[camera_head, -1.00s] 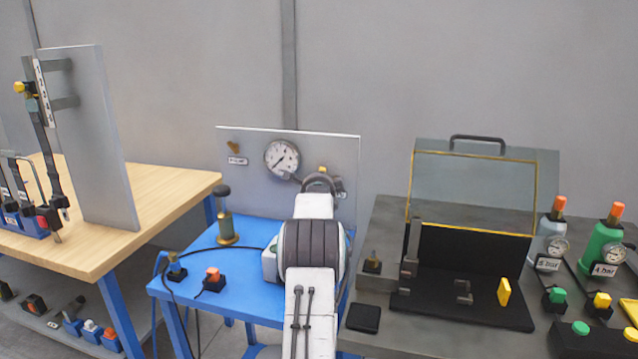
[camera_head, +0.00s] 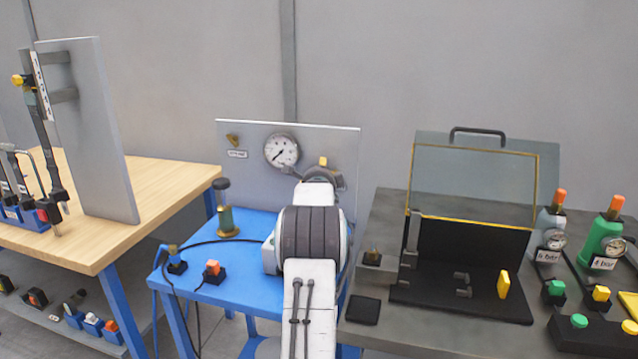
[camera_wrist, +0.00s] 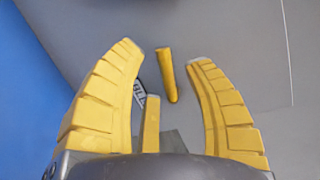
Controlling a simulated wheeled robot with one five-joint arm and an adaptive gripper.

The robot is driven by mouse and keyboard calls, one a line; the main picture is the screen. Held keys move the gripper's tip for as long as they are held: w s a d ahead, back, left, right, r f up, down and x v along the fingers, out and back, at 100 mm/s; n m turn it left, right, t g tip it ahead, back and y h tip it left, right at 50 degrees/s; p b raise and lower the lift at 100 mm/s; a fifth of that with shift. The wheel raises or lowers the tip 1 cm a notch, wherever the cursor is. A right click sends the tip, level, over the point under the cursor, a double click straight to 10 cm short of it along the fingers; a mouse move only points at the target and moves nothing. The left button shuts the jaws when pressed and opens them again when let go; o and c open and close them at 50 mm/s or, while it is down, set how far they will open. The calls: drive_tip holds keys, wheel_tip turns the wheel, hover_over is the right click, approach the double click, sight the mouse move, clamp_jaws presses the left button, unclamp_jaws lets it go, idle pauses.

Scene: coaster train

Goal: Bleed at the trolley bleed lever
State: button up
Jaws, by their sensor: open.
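A yellow lever (camera_head: 323,161), which looks like the bleed lever, is on the right part of the grey panel (camera_head: 205,125) standing on the blue trolley (camera_head: 240,292). In the wrist view the lever (camera_wrist: 167,75) lies between my two yellow fingers, nearer the right fingertip, with gaps on both sides. My gripper (camera_wrist: 167,56) is open and holds nothing. In the head view my gripper (camera_head: 318,174) is in front of the panel, just below the lever, partly hidden by my arm. A small label (camera_wrist: 139,93) is left of the lever; its text is unreadable.
A pressure gauge (camera_head: 281,151) is on the panel, left of my gripper. A brass fitting (camera_head: 233,140) with a label is further left. A brass cylinder (camera_head: 227,222) and a black hose are on the trolley. A wooden bench (camera_head: 165,195) stands left, a grey bench (camera_head: 400,340) right.

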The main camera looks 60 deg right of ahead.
drive_tip(key=v, duration=1)
drive_tip(key=shift+o, duration=0.2)
